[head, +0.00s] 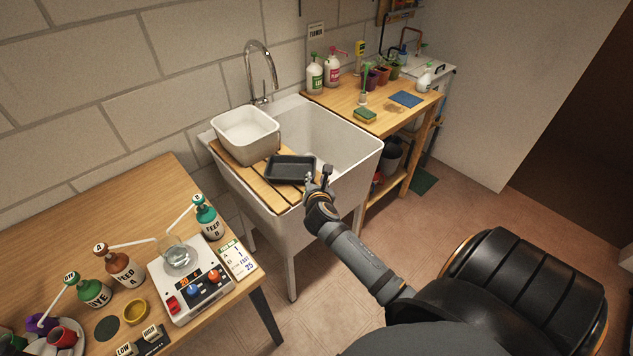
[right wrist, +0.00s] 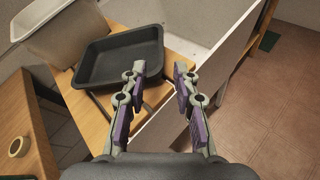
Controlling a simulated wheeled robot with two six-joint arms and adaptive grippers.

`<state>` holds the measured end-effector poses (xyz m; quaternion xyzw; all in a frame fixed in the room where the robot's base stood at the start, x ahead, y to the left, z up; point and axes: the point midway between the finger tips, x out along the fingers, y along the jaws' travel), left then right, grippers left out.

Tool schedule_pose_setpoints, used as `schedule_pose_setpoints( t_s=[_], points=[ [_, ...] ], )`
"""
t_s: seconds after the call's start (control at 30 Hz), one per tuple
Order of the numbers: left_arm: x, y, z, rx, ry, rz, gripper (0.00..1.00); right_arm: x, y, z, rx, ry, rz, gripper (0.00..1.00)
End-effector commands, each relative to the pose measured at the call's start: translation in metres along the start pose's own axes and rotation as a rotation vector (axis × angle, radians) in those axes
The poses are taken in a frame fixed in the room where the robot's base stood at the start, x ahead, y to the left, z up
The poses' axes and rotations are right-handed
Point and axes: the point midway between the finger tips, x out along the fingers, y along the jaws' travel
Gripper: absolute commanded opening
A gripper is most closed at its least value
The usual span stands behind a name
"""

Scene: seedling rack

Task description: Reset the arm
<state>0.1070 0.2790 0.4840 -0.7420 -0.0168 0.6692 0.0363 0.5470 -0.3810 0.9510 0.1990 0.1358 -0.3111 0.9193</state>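My right gripper (head: 319,180) is at the front edge of the sink, close to the black tray. In the right wrist view the right gripper (right wrist: 160,72) has its two fingers apart with nothing between them. The black tray (head: 290,182) lies on the wooden slatted board (head: 252,180) across the sink. The tray also shows in the right wrist view (right wrist: 120,50), just beyond the left finger; I cannot tell whether they touch. My left gripper is not in view.
A white basin (head: 247,148) stands on the board in the white sink (head: 366,152). The left table (head: 120,210) holds a stirrer with a beaker (head: 179,255) and several bottles. The right bench (head: 340,98) holds bottles, pots and a sponge (head: 365,116). The floor between is clear.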

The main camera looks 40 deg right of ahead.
Motion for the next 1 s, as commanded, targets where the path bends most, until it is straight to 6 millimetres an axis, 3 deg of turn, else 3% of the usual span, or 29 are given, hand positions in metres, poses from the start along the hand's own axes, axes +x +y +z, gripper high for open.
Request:
schedule_pose_setpoints(
  t_s=[0.17, 0.73, 0.87, 1.0],
  points=[
    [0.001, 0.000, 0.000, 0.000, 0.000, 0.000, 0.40, -0.013, -0.001, 0.000, 0.000, -0.001, -0.001, 0.30],
    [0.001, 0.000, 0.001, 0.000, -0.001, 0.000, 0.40, -0.016, -0.002, -0.002, 0.037, 0.011, -0.007, 0.30],
    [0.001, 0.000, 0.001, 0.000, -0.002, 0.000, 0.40, -0.039, -0.015, -0.023, 0.359, 0.101, -0.070, 0.30],
    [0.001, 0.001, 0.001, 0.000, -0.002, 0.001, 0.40, -0.088, -0.034, -0.062, 0.947, 0.249, -0.258, 0.30]
  ],
)
